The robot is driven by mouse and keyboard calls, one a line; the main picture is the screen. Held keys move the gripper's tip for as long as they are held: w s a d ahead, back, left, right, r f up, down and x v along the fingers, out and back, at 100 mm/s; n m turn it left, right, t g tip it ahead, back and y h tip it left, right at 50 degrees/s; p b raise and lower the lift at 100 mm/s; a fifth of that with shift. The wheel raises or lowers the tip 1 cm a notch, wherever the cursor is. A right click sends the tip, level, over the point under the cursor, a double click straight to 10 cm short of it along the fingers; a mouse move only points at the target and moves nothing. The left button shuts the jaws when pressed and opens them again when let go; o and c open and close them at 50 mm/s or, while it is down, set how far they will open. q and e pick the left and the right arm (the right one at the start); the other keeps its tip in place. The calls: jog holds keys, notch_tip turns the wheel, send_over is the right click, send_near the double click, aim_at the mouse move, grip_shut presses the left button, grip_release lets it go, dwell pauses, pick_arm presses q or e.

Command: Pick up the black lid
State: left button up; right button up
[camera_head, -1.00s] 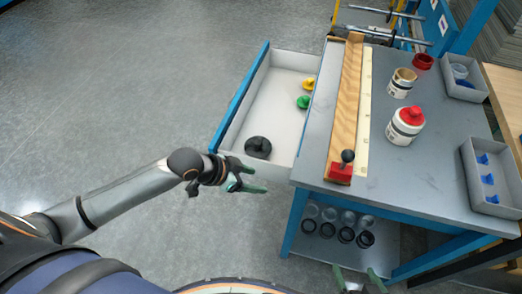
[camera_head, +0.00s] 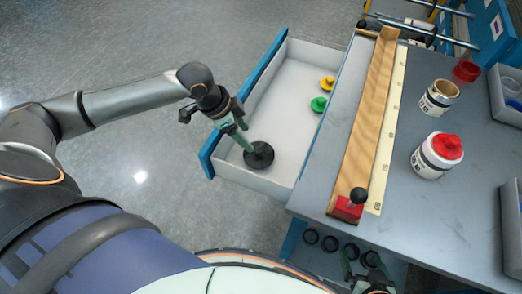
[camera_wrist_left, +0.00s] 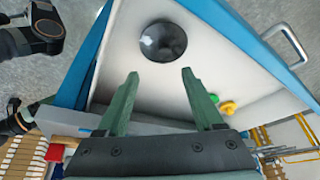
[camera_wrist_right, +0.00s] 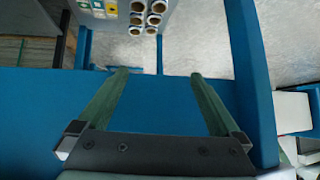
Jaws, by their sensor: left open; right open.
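The black lid (camera_head: 259,155) is a dark round disc lying in the near end of the open white drawer (camera_head: 278,97). In the left wrist view the lid (camera_wrist_left: 163,41) lies just beyond the open fingertips, clear of them. My left gripper (camera_head: 244,138) is open and empty, pointing down into the drawer above the lid; in the head view its fingers overlap the lid's upper edge. My right gripper (camera_head: 360,262) is open and empty, low beside the workbench's near edge. In the right wrist view its fingers (camera_wrist_right: 156,75) have nothing between them.
Drawer walls surround the black lid.

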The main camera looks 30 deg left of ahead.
pick_arm(q)
send_over(258, 150)
jog(key=s+a, duration=0.1)
jog(key=s, duration=0.1)
notch_tip(258, 150, down, 4)
jog(key=shift+w+a+f+b, duration=0.1)
jog(key=shift+b, duration=0.2)
jog(key=x, duration=0.3)
jog(key=b+x, duration=0.1)
jog(key=x, duration=0.1)
jog(key=shift+w+a, duration=0.25)
jog(key=shift+a, duration=0.1)
grip_shut()
